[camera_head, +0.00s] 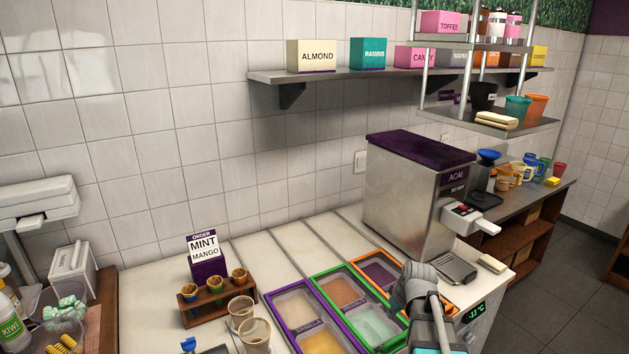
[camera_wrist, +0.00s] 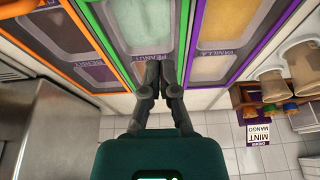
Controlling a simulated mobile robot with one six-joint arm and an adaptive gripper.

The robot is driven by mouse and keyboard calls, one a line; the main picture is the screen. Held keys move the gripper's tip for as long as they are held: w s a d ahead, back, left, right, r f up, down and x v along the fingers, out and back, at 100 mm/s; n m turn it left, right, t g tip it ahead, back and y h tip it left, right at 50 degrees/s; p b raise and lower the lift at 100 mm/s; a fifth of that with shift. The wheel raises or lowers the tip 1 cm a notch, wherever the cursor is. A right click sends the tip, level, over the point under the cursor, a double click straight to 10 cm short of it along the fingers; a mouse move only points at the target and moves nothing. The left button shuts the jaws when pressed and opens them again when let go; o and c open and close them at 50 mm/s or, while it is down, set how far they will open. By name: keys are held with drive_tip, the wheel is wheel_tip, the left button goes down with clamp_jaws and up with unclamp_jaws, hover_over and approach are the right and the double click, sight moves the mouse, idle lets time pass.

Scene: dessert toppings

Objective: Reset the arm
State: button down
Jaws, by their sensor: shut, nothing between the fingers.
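My gripper (camera_wrist: 160,75) shows in the wrist view with its two dark fingers together and nothing between them. It is over the ice cream counter, in front of the green-framed compartment (camera_wrist: 183,40) beside a label that seems to read PEANUT. I cannot tell how high above the counter it is. In the head view a grey part of my arm shows at the right of the coloured compartments, and the fingertips cannot be made out there.
The purple-framed (camera_head: 282,320) and orange-framed (camera_head: 352,262) compartments flank the green one. A steel ACAI machine (camera_head: 405,205) stands behind. Clear cups (camera_head: 254,335) and a wooden cone rack (camera_head: 215,305) stand left, near an order sign (camera_head: 204,248) reading MINT MANGO. A shelf (camera_head: 330,77) runs above.

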drive_tip(key=s+a+f+m+g+h, duration=0.1)
drive_tip(key=s+a+m+g, duration=0.2)
drive_tip(key=s+a, duration=0.6)
drive_tip(key=shift+s+m+h, duration=0.4)
drive_tip(key=shift+s+m, duration=0.6)
drive_tip(key=shift+s, duration=0.15)
